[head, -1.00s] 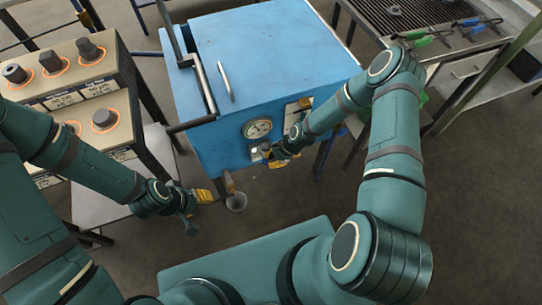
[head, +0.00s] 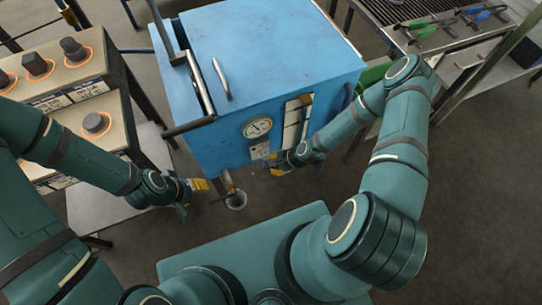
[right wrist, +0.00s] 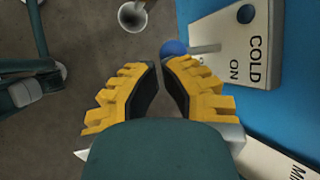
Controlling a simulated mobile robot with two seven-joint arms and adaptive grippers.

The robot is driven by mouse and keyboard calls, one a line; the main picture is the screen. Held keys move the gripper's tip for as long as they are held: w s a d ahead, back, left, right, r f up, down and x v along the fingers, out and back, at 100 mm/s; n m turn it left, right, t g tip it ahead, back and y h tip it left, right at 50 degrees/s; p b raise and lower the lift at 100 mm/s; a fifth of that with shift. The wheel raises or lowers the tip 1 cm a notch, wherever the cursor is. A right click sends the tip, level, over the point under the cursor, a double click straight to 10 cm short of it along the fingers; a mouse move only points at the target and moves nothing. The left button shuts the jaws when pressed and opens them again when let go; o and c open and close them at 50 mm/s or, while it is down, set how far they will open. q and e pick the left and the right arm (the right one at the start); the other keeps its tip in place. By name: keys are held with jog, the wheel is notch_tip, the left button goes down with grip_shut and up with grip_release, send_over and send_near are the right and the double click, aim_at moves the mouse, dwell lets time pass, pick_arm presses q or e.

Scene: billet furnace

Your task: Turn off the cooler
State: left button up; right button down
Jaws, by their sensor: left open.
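The cooler is a blue box (head: 265,60) with a round gauge (head: 257,127) on its front. Below the gauge is a small pale switch plate (head: 259,148). In the right wrist view the plate (right wrist: 235,38) reads "COLD" and "ON", and a lever with a blue ball knob (right wrist: 173,48) sticks out from it. My right gripper (right wrist: 160,66) has its yellow fingertips nearly together; the knob shows just beyond the right fingertip, not between the fingers. It also shows in the head view (head: 268,163), close to the plate. My left gripper (head: 203,196) is open and empty, left of the cooler's front.
A grate table with tongs (head: 432,30) is at the back right. Floor in front of the cooler is clear.

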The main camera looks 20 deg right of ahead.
pick_arm(q)
jog(key=shift+w+r+p, duration=0.4)
jog(key=shift+r+p, duration=0.1)
jog(key=shift+p, duration=0.15)
pick_arm(e)
jog(key=shift+r, duration=0.65)
pick_arm(q)
jog(key=shift+s, duration=0.15)
pick_arm(e)
jog(key=shift+w, duration=0.1)
